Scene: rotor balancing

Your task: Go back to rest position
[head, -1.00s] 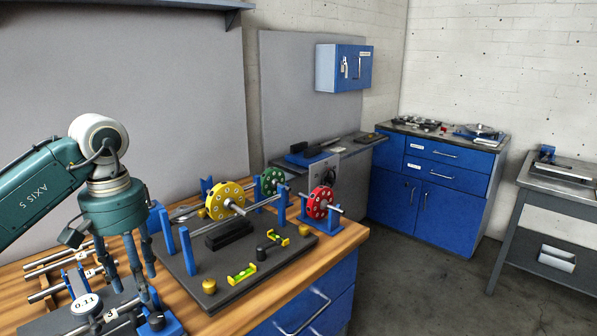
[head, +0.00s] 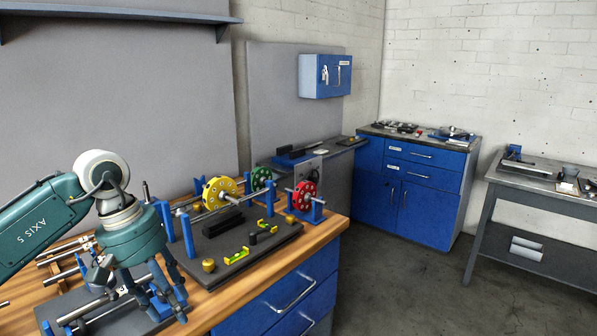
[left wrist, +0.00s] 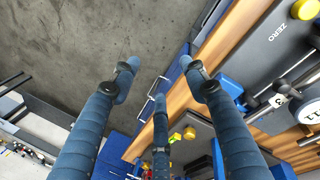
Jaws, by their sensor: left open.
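My left gripper (head: 158,296) hangs fingers down in the head view, above the front left of the wooden workbench (head: 237,287). In the left wrist view its blue fingers (left wrist: 150,85) are spread apart with nothing between them. Below them there show the bench edge and the grey floor. The yellow rotor (head: 219,193) rests on its shaft between blue posts on the dark base plate (head: 215,247). A red rotor (head: 304,195) and a green rotor (head: 261,179) stand on stands to its right. My right gripper is in neither view.
Several metal shafts (head: 62,262) lie at the bench's left. Yellow-green levels (head: 237,255) sit on the base plate. A blue cabinet (head: 412,190) and a grey side table (head: 540,190) stand along the back and right. The floor between is clear.

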